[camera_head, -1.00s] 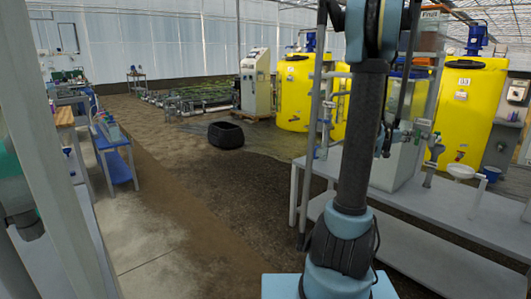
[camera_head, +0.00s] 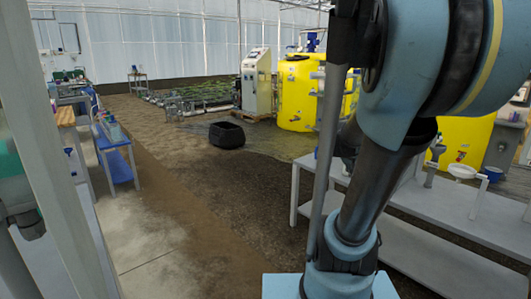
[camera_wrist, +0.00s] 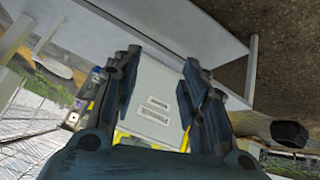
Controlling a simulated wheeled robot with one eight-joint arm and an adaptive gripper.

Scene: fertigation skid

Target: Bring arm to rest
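My arm fills the right middle of the head view, folded upward, with its large blue joint close to the camera. My gripper is not visible in the head view. In the wrist view my gripper (camera_wrist: 162,60) has its two dark fingers spread apart, with nothing held between them. A light grey box with labels (camera_wrist: 152,95) shows in the gap, beyond the fingers, and does not appear to be gripped.
A grey bench (camera_head: 455,205) stands at the right, partly behind my arm. A yellow tank (camera_head: 297,90) and a white cabinet (camera_head: 255,80) stand behind. A black tub (camera_head: 227,134) sits on the floor.

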